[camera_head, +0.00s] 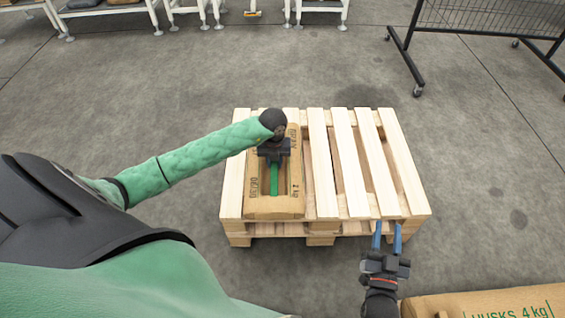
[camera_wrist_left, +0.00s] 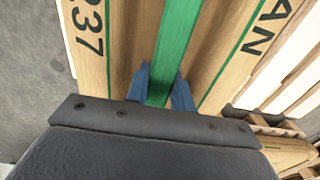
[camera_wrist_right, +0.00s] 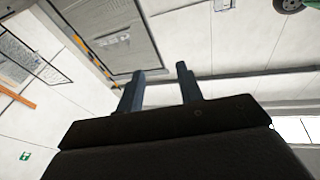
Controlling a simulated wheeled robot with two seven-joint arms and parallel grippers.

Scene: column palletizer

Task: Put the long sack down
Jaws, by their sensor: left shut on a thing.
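The long sack (camera_head: 258,207) is a tan paper sack with dark print and a green strip along its middle. It lies along the left side of the wooden pallet (camera_head: 345,200), and appears to rest on its slats. My left gripper (camera_head: 274,160) is over the sack's middle. In the left wrist view its blue fingers (camera_wrist_left: 161,85) are shut on the green strip of the sack (camera_wrist_left: 95,50). My right gripper (camera_head: 387,232) is open and empty, in front of the pallet's near right edge. In the right wrist view its fingers (camera_wrist_right: 160,85) stand apart with nothing between them.
The right part of the pallet is bare slats. Another tan sack (camera_head: 500,303), marked husks 4 kg, lies at the bottom right. A black mesh cart (camera_head: 490,20) stands at the back right, and white-legged conveyors (camera_head: 110,10) at the back left. Grey floor around the pallet is clear.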

